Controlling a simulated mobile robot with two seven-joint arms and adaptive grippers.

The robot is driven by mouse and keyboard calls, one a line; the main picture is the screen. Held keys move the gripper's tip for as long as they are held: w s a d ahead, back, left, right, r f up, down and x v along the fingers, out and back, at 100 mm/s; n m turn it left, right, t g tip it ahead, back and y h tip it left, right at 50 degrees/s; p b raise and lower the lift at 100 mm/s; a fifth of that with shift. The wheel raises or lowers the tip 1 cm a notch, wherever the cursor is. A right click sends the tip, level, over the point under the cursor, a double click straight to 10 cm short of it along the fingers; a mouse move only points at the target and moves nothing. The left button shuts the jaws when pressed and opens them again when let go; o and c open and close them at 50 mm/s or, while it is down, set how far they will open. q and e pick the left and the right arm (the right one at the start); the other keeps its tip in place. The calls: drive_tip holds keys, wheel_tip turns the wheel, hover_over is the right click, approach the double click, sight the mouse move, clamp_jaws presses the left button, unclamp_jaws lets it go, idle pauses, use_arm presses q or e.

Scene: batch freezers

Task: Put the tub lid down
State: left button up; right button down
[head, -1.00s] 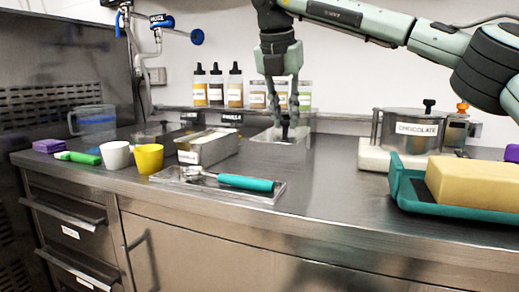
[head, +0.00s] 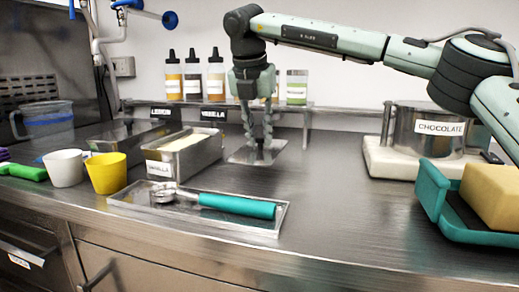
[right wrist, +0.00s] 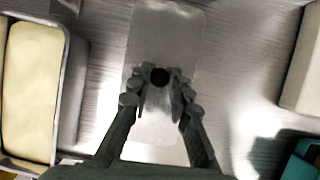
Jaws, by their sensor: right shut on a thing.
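The tub lid (head: 245,156) is a flat, shiny metal plate with a black knob. It is level at the counter surface, right of the open vanilla tub (head: 182,160); I cannot tell whether it touches the counter. My right gripper (head: 257,143) points straight down over it, its fingers closed on the knob. In the right wrist view the lid (right wrist: 165,38) lies under the fingers (right wrist: 160,84), with the knob between the tips. The tub (right wrist: 62,100) with pale ice cream shows at the left there. My left gripper is not in view.
A tray (head: 255,225) with a teal-handled scoop (head: 235,205) lies in front. A yellow cup (head: 107,173) and white cup (head: 65,168) stand left. A chocolate pot (head: 430,128) and teal tray (head: 432,190) stand right. The counter between is clear.

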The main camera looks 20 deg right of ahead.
sight(259, 140)
wheel_tip(259, 140, down, 3)
drive_tip(key=shift+f, duration=0.2)
drive_tip(key=c, duration=1.4)
unclamp_jaws()
drive_tip(key=shift+r, duration=0.15)
drive_tip(key=v, duration=1.1)
drive_tip(key=shift+r, duration=0.4)
